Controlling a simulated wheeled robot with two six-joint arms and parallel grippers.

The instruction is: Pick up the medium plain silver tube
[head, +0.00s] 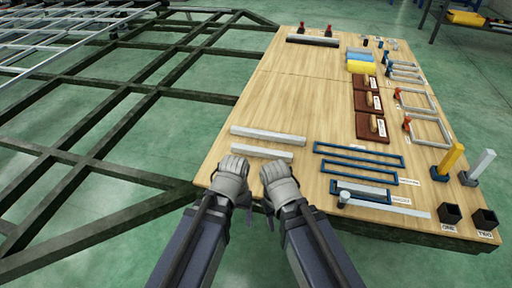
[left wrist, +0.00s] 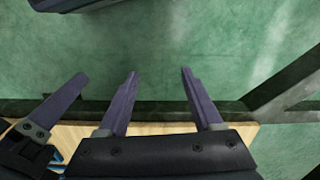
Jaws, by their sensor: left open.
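Two plain silver tubes lie side by side on the wooden table in the head view: a longer one (head: 268,135) behind and a shorter one (head: 262,152) in front. Which one is the medium tube I cannot tell for certain. My left gripper (head: 232,182) is at the table's near edge, just in front of the tubes' left part, apart from them. In the left wrist view my left gripper (left wrist: 159,75) is open with nothing between its fingers. My right gripper (head: 278,186) is beside it, in front of the tubes' right ends; its jaws are not clear.
The wooden table (head: 285,100) has clear room behind the tubes. Blue rectangular frames (head: 358,163) and another silver piece (head: 362,188) lie to the right. Brown blocks with handles (head: 371,126) stand farther back. A dark chassis frame (head: 120,130) fills the left.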

